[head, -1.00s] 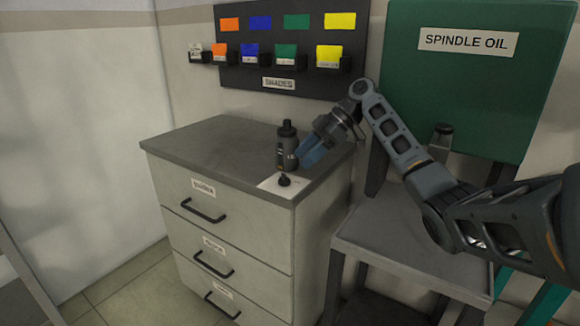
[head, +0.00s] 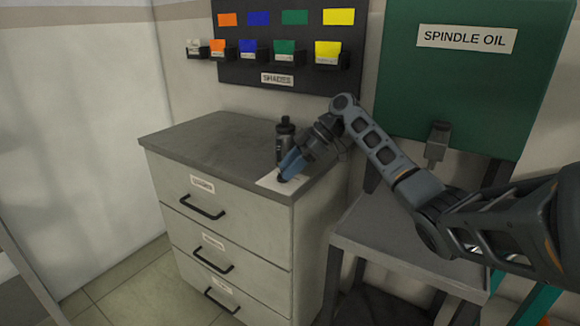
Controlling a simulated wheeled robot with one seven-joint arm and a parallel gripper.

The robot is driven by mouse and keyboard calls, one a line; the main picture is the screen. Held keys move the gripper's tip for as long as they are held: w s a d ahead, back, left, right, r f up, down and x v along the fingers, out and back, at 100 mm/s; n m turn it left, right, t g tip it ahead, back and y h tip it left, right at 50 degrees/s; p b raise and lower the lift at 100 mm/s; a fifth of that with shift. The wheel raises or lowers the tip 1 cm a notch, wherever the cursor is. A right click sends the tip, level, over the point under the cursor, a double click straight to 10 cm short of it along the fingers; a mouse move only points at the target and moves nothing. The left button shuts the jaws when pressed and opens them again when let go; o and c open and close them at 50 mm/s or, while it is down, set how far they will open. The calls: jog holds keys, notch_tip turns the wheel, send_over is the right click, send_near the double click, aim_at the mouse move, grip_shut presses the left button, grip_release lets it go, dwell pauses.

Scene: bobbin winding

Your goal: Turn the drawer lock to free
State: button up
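The drawer cabinet (head: 232,228) is pale with a grey top and three labelled drawers, all closed. A white plate (head: 268,181) lies at the top's front right corner. The small dark lock knob seen there earlier is now hidden by my gripper. My gripper (head: 286,176) points down and left, with its blue fingers at the knob's place on the plate. I cannot tell whether the fingers are open or shut, or whether they touch the knob. How the lock is turned does not show.
A dark bottle (head: 284,132) stands on the cabinet top just behind my gripper. A shade board (head: 284,95) hangs behind. A grey stand (head: 400,255) and the green spindle oil panel (head: 470,100) are at right. The cabinet top's left side is clear.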

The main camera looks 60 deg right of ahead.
jog(key=c, duration=0.6)
